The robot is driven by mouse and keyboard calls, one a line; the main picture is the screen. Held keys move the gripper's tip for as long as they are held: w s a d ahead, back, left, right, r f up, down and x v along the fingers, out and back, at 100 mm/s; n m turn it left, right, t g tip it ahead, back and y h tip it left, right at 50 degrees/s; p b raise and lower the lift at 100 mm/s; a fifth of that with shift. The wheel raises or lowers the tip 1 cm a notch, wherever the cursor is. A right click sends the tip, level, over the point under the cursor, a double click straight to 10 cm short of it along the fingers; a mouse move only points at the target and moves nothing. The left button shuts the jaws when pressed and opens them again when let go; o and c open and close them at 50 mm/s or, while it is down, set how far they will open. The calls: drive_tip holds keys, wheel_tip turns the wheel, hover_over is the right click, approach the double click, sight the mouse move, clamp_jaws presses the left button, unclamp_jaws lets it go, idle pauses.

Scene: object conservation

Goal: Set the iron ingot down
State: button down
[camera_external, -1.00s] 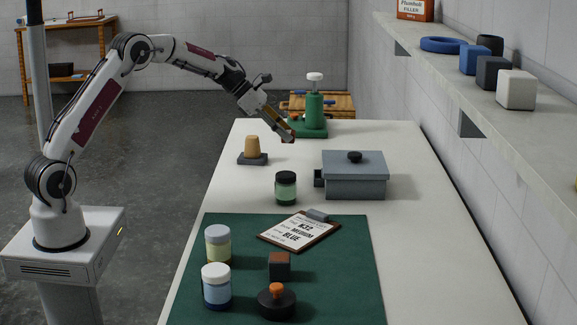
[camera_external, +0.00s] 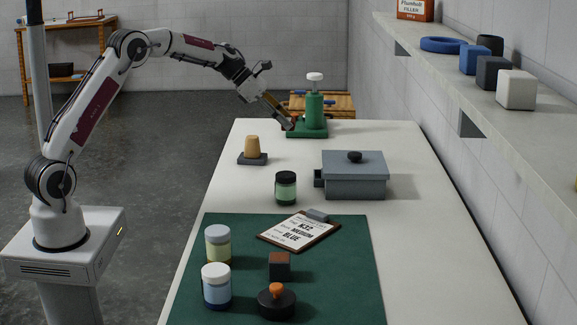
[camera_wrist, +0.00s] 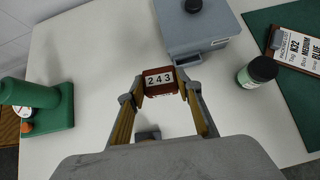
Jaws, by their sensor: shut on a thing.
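My gripper (camera_wrist: 160,84) is shut on a small reddish-brown block, taken as the iron ingot (camera_wrist: 146,92), with a white plate reading 243 on its face. The block sits between the two fingertips in the wrist view. In the external view my gripper (camera_external: 288,125) is at the far end of the white table (camera_external: 410,150), just left of the green stand's base. The block cannot be made out clearly there, and any gap beneath it cannot be judged.
A green stand (camera_external: 314,108) with a white knob is close by on the right. A tan plug on a dark base (camera_external: 252,158), a grey lidded box (camera_external: 355,178) and a green jar (camera_external: 286,188) stand nearer. Bare tabletop lies between the stand and box.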

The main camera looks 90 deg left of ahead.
drive_tip(key=shift+r, duration=0.95)
drive_tip(key=w+d+m+h, duration=0.1)
drive_tip(key=w+d, duration=0.5)
drive_tip(key=d, duration=0.5)
drive_tip(key=w+d+m+g+h, duration=0.15)
drive_tip(key=w+d, duration=0.35)
drive_tip(key=d, duration=0.6)
drive_tip(key=w+d+m+t+h, duration=0.1)
drive_tip(key=w+d+m, duration=0.1)
drive_tip(key=w+d, duration=0.65)
drive_tip(key=s+d+m+g+h, duration=0.1)
drive_tip(key=s+d+m, duration=0.1)
drive_tip(key=d, duration=1.8)
drive_tip(key=s+d+m+g+h, duration=0.1)
drive_tip(key=d+m, duration=0.1)
drive_tip(key=d, duration=1.7)
drive_tip(key=shift+s+a+f, duration=0.1)
drive_tip(key=shift+f, duration=2.45)
drive_tip(key=shift+f, duration=0.1)
drive_tip(key=shift+f, duration=3.05)
